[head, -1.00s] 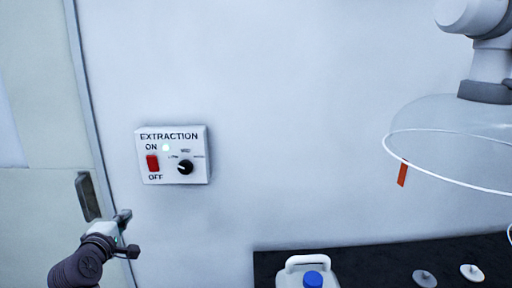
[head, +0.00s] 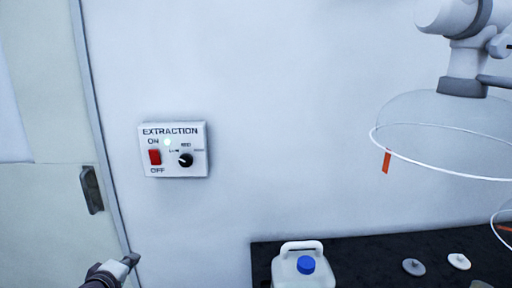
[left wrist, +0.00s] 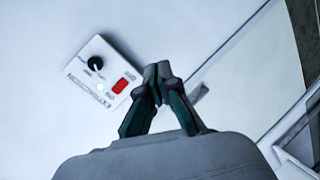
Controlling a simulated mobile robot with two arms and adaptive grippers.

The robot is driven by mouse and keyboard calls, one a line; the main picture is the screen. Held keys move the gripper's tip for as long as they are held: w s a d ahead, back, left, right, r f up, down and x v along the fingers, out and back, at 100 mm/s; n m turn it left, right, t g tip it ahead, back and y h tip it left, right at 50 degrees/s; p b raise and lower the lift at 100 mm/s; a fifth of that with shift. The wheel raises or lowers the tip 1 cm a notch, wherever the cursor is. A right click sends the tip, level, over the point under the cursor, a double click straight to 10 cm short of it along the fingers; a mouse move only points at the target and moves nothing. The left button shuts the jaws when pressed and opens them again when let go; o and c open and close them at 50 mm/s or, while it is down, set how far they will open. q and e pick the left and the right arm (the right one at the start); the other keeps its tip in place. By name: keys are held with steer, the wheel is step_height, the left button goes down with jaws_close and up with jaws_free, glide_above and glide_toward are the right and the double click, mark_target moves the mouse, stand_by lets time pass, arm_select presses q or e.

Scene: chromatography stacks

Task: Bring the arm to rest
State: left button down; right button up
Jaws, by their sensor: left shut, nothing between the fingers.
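My left gripper (head: 130,260) shows at the bottom left of the head view, below the extraction switch box, with only its tip end in the picture. In the left wrist view its fingers (left wrist: 157,78) are together and hold nothing. The white extraction box (head: 173,149) is on the wall, with a red switch (head: 154,157), a lit lamp and a black knob (head: 186,160). It also shows in the left wrist view (left wrist: 88,70), and the gripper appears apart from it. My right gripper is in neither view.
A door with a dark handle (head: 91,190) is at the left. A clear extraction hood (head: 450,125) hangs at the upper right. A dark bench top (head: 375,260) at the lower right holds a white jug (head: 290,272) with a blue cap and small discs. The wall between is clear.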

arm_select(q)
steer(key=s+d+f+m+g, duration=0.3)
steer(key=s+f+m, duration=0.1)
steer(key=s+f, duration=0.35)
steer(key=s+d+f+m+g, duration=0.35)
steer(key=s+f+m, duration=0.2)
steer(key=s, duration=0.35)
steer(key=s+d+f+m+g, duration=0.2)
steer(key=s+m, duration=0.1)
steer(key=s, duration=0.6)
steer(key=s+d+f+m+g, duration=0.2)
steer(key=s+f+m, duration=0.1)
steer(key=s, duration=0.6)
step_height(320, 180, down, 27)
steer(key=g, duration=0.1)
steer(key=s+a+f+g+b, duration=0.1)
steer(key=s+a+f, duration=0.2)
steer(key=s+f, duration=1.3)
steer(key=shift+s, duration=0.65)
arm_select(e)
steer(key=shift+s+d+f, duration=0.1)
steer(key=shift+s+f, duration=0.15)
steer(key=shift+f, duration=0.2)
